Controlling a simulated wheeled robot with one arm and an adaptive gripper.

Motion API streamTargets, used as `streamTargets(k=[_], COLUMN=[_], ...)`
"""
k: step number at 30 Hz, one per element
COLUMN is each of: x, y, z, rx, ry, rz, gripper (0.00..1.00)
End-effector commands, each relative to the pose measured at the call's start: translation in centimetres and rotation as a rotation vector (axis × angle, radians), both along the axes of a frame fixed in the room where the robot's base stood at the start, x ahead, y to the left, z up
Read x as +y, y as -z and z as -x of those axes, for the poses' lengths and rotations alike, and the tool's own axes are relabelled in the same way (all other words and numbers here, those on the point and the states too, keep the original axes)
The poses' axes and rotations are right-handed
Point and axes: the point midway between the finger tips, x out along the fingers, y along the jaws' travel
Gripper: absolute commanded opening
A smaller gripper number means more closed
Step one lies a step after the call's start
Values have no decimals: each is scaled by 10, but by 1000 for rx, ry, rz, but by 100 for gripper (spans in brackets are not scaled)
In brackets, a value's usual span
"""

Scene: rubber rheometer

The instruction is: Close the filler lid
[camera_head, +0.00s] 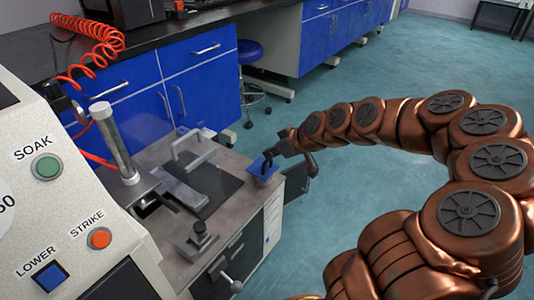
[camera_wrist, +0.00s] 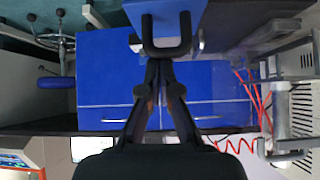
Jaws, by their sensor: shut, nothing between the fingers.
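A small blue panel with a dark loop handle, which looks like the filler lid (camera_head: 263,170), is at the right rear corner of the machine's bench top. In the wrist view the blue panel (camera_wrist: 163,9) is at the top centre, with its dark U-shaped handle towards me. I cannot tell how far the lid is open. My gripper (camera_head: 275,152) is right by the lid and its handle. In the wrist view my gripper (camera_wrist: 159,68) has its fingertips together, close to the handle's bend. Nothing shows between them. Whether they touch the handle is unclear.
The machine's grey bench top (camera_head: 232,172) carries a clear cover with a pale handle (camera_head: 193,148), a metal cylinder (camera_head: 113,140) and a clamp (camera_head: 200,240). A dark flap (camera_head: 297,180) juts from its right side. Blue cabinets (camera_head: 200,85) stand behind; open floor lies right.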

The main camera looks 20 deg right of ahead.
Motion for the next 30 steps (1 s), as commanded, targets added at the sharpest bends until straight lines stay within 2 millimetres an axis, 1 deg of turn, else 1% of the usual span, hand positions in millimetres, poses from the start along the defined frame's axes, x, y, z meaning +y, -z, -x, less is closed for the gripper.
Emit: streamTargets(k=[1,10,26,30], x=[-3,-9,-17,-20], y=[10,21,30,25], z=[6,13,14,14], rx=[20,38,45,43], ry=[-5,-8,-8,-3], rz=[7,9,-7,-8], gripper=[0,0,0,0])
